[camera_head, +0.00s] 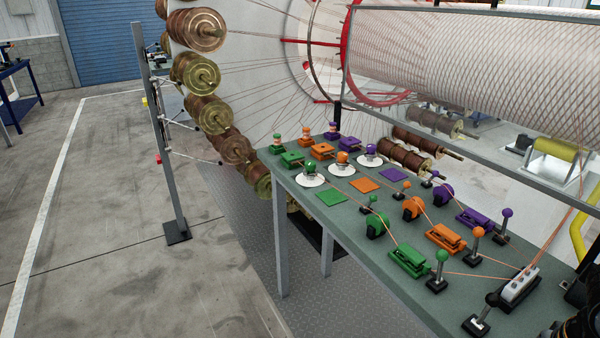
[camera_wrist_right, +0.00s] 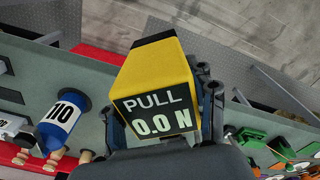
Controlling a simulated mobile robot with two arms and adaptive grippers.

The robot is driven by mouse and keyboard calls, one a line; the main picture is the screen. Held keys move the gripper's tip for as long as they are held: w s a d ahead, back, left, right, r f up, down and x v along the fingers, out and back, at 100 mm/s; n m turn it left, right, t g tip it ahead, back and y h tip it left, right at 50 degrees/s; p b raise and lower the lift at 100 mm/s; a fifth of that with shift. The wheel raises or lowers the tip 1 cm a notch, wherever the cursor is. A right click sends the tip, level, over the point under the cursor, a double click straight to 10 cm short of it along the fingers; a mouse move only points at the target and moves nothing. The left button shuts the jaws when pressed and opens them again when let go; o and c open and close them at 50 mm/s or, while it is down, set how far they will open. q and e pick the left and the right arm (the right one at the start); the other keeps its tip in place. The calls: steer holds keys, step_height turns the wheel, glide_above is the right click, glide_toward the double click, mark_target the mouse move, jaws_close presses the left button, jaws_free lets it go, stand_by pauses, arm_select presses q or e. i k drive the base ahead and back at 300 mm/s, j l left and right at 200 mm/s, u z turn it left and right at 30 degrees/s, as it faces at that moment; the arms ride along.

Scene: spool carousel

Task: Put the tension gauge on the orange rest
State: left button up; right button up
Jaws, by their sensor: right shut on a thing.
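The tension gauge (camera_wrist_right: 156,66) is a yellow block with a dark display face reading "PULL 0.0 N". It fills the middle of the right wrist view. My right gripper (camera_wrist_right: 162,105) is shut on it, with dark fingers on either side, and holds it above the green bench. In the head view several orange things lie on the bench: a flat square pad (camera_head: 365,185), a low block (camera_head: 322,150) and a larger slotted block (camera_head: 445,236). I cannot tell for sure which is the orange rest. The gauge and my left gripper are not visible in the head view.
The bench (camera_head: 340,222) carries matching green and purple parts, upright ball-topped levers and taut orange threads. A white guide block (camera_head: 520,286) stands near its right end. A blue-and-white cylinder (camera_wrist_right: 62,120) lies beside the gauge in the wrist view. Spools hang behind the bench.

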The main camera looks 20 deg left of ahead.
mark_target(359, 186)
steer(key=i+j+u, duration=0.2)
steer(key=u, duration=0.3)
steer(key=i+j+u, duration=0.2)
steer(key=u, duration=0.25)
steer(key=i+u, duration=0.3)
steer(key=u, duration=0.2)
steer(key=i+j+z, duration=0.15)
steer(key=i, duration=0.25)
steer(key=i+z, duration=0.15)
steer(key=i, duration=0.25)
steer(key=i+l+z, duration=0.25)
steer(key=z, duration=0.15)
steer(key=i+l+z, duration=0.15)
steer(key=z, duration=0.3)
steer(key=i+z, duration=0.4)
